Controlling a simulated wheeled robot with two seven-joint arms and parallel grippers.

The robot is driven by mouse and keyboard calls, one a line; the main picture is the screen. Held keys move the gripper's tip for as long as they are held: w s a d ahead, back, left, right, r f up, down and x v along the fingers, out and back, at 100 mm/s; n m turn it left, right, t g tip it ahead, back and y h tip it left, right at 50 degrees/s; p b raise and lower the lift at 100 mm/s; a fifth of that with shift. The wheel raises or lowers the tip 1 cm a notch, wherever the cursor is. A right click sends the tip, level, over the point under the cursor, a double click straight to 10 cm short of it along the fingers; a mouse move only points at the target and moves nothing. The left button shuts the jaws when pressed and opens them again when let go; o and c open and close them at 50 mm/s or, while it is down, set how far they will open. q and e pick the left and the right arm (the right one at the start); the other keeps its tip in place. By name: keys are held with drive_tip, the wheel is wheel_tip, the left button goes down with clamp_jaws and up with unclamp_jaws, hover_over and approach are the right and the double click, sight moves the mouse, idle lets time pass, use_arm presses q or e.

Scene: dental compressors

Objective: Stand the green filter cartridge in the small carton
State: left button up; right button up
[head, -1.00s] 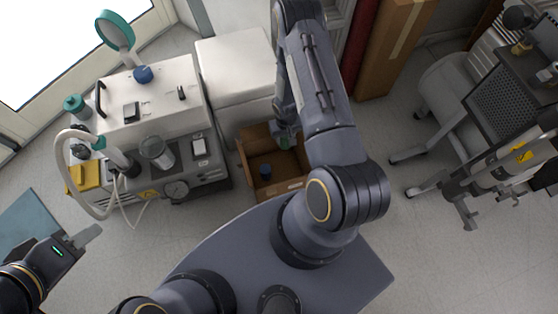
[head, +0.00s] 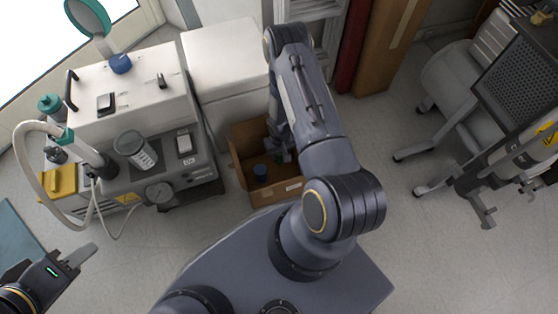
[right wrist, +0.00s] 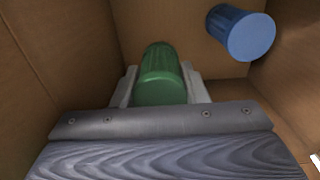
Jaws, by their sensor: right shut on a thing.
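The small carton (head: 283,190) is an open brown cardboard box on the floor beside the white-topped compressor unit. My right gripper (head: 281,157) reaches down inside it, near its right side. In the right wrist view the gripper (right wrist: 160,88) is shut on the green filter cartridge (right wrist: 161,78), a ribbed cylinder between the two fingers. The cartridge is within the carton walls; whether its lower end touches the bottom is hidden. A blue cylinder (head: 260,171) stands in the carton, apart from the green one; it also shows in the right wrist view (right wrist: 243,34). My left gripper (head: 80,258) is empty at lower left; its finger gap is unclear.
The compressor unit (head: 135,85) with hose and gauge stands left of the carton. A white cabinet (head: 225,60) is behind it. The floor at right front is clear.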

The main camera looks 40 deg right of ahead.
sight(280, 158)
drive_tip(key=shift+f+b, duration=0.8)
drive_tip(key=shift+f, duration=1.2)
drive_tip(key=shift+f, duration=0.1)
drive_tip(key=o, duration=1)
